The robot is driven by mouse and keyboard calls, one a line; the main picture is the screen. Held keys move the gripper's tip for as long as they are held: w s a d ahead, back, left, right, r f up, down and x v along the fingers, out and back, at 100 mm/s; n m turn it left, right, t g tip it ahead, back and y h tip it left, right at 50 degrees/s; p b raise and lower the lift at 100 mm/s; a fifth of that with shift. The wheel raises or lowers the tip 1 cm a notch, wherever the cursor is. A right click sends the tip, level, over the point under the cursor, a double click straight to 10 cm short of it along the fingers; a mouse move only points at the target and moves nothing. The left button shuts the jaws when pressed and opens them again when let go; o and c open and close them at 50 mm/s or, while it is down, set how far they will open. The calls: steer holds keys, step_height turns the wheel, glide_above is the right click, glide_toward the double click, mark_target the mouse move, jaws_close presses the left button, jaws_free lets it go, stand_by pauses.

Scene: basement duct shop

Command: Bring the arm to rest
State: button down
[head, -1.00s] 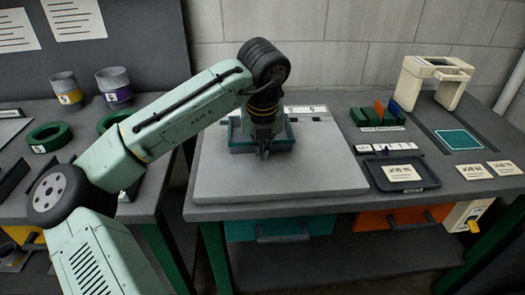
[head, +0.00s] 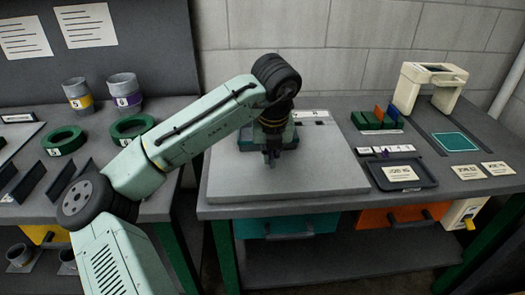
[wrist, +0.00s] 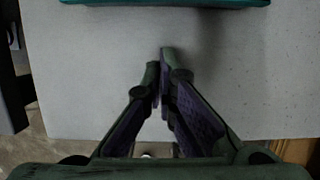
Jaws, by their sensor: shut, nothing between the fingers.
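My gripper (head: 271,160) hangs at the end of my raised, bent arm. It points down over the pale grey board (head: 290,184) on the right-hand bench. In the wrist view my gripper (wrist: 161,62) has its fingertips together with nothing between them, and the board (wrist: 240,85) lies below. A teal tray (head: 290,137) sits behind my gripper and is partly hidden by it. The tray's edge (wrist: 165,2) shows at the top of the wrist view.
Right of the board are a black tray with a card (head: 402,173), a rack of coloured dividers (head: 377,117) and a cream scanner-like stand (head: 433,85). The left bench holds green rings (head: 64,141) and cans (head: 124,91). Teal (head: 289,226) and orange (head: 404,215) drawers are below.

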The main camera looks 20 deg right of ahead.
steer(key=d+b+v, duration=0.1)
steer(key=v, duration=0.9)
steer(key=shift+a+b, duration=0.4)
